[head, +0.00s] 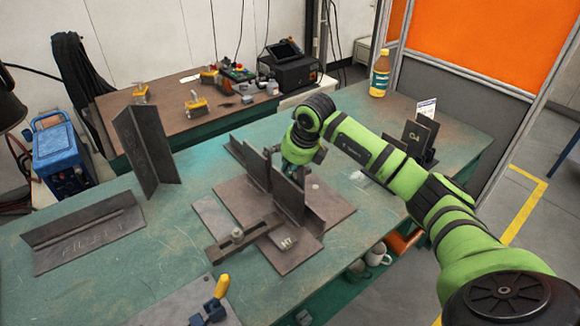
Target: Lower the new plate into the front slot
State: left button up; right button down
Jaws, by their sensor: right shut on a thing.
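My right gripper (288,173) points down over the middle of the green table and is shut on a dark steel plate (287,197). The plate stands upright at the brown steel fixture (237,203). Its lower edge is close to the fixture, but I cannot tell whether it is seated in a slot or just above one. Another upright dark plate (250,162) stands behind it. The slots themselves are hidden by the plates and the gripper. My left gripper is not in view.
A clamp bar (237,238) lies across the fixture's front. A tall angle piece (147,150) and a low one (85,232) stand left. A rack with dark plates (419,138) and a bottle (380,74) are at the right.

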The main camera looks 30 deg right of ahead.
jog(key=shift+s+a+f+b, duration=0.2)
jog(key=shift+s+f+b, duration=0.2)
jog(key=shift+f, duration=0.25)
dwell(0.4)
jog(key=c, duration=1.2)
grip_release()
jog(key=shift+c, duration=0.2)
jog(key=shift+w+d+f, duration=0.1)
jog(key=shift+w, duration=0.1)
jog(key=shift+f, duration=0.1)
jog(key=v, duration=1.1)
jog(key=shift+w+d, duration=0.15)
jog(key=shift+d, duration=0.05)
jog(key=shift+v, duration=0.95)
